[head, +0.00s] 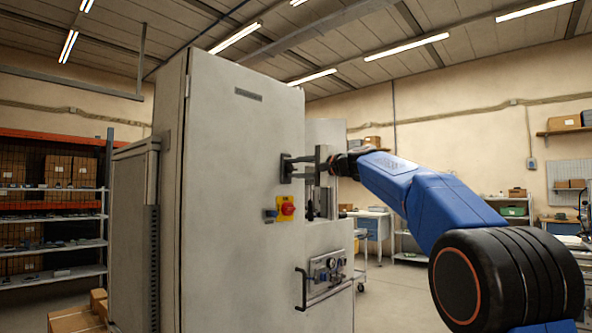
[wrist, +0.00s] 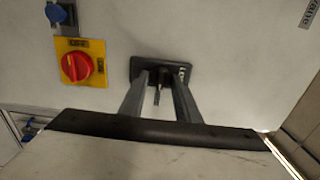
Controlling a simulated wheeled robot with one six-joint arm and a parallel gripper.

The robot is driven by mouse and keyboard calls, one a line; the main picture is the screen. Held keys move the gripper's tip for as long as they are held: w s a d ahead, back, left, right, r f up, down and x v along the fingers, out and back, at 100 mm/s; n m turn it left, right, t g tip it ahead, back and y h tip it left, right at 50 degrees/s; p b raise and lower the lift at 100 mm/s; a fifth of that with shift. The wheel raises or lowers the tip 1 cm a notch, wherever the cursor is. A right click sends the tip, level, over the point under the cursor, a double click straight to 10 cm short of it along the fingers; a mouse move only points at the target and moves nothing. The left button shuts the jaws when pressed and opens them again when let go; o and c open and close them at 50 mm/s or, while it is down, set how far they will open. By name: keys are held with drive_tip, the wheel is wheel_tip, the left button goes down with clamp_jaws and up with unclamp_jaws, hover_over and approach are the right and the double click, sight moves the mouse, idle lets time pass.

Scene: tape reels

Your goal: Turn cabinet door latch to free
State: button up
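The tall grey cabinet door (head: 235,130) faces my arm. A dark latch plate (head: 285,178) sits near its right edge; it also shows in the wrist view (wrist: 140,66). A small thin latch lever (wrist: 157,97) juts out from the plate. My gripper (head: 291,168) is right at the plate, with its two grey fingers apart. In the wrist view my gripper (wrist: 163,78) has one finger on each side of the lever, and a gap shows between them. Whether the fingertips touch the plate is hard to tell.
A red rotary switch on a yellow plate (head: 286,208) sits just below the latch, with a blue piece (head: 270,214) beside it. A handle bar (head: 304,288) and a gauge panel (head: 328,268) are lower down. Shelves with boxes (head: 62,170) stand at left.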

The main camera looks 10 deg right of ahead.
drive_tip(key=shift+o, duration=1)
drive_tip(key=v, duration=1.7)
drive_tip(key=shift+d, duration=0.15)
drive_tip(key=shift+s, duration=0.1)
